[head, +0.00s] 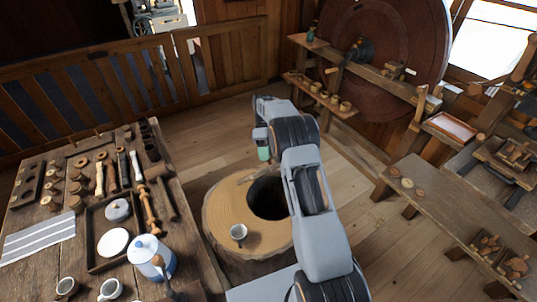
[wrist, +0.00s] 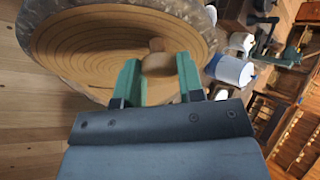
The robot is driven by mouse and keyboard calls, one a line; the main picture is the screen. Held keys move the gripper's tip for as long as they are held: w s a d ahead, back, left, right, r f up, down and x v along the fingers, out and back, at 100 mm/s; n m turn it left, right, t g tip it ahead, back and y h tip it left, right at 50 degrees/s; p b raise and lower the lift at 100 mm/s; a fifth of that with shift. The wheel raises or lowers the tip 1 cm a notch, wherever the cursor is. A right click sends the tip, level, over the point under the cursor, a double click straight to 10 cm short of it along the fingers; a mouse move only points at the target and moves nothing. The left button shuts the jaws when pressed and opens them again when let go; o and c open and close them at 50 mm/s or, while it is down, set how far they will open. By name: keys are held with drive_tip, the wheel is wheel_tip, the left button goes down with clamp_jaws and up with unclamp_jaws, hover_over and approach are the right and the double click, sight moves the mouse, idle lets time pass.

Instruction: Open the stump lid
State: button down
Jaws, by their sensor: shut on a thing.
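The stump (head: 222,205) stands on the floor beside the workbench, with a pale ringed top. My gripper (head: 263,153) appears beyond the opening in the head view, pointing down. In the wrist view its green fingers (wrist: 158,78) are shut on a small rounded wooden knob (wrist: 158,62). A ringed wooden disc (wrist: 95,50) with a rough grey edge fills the view behind the knob. I cannot tell whether the disc is the lid or the stump's top; the knob's base is hidden.
A workbench (head: 185,230) at left holds tools, a tray (head: 93,235) and a blue-and-white pot (head: 150,257). A low bench (head: 450,210) stands at right. Bare floor (head: 200,135) lies beyond the stump.

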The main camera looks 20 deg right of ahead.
drive_tip(key=c, duration=0.8)
unclamp_jaws()
drive_tip(key=shift+o, duration=0.2)
drive_tip(key=shift+r, duration=0.35)
wheel_tip(320, 180, up, 2)
drive_tip(key=shift+s+r+b, duration=0.1)
drive_tip(key=shift+r+b, duration=0.15)
drive_tip(key=shift+b, duration=0.35)
drive_tip(key=s+r+b, duration=0.1)
drive_tip(key=r, duration=0.1)
drive_tip(key=s+r, duration=0.2)
drive_tip(key=s+r+b, duration=0.1)
drive_tip(key=s, duration=0.1)
drive_tip(key=shift+s+a+r+b, duration=0.1)
drive_tip(key=shift+a+r+b, duration=0.2)
drive_tip(key=shift+r, duration=0.1)
drive_tip(key=s+r+b, duration=0.2)
drive_tip(key=s+r, duration=0.2)
drive_tip(key=s, duration=0.4)
drive_tip(key=shift+s+a+b, duration=0.3)
drive_tip(key=shift+b, duration=0.1)
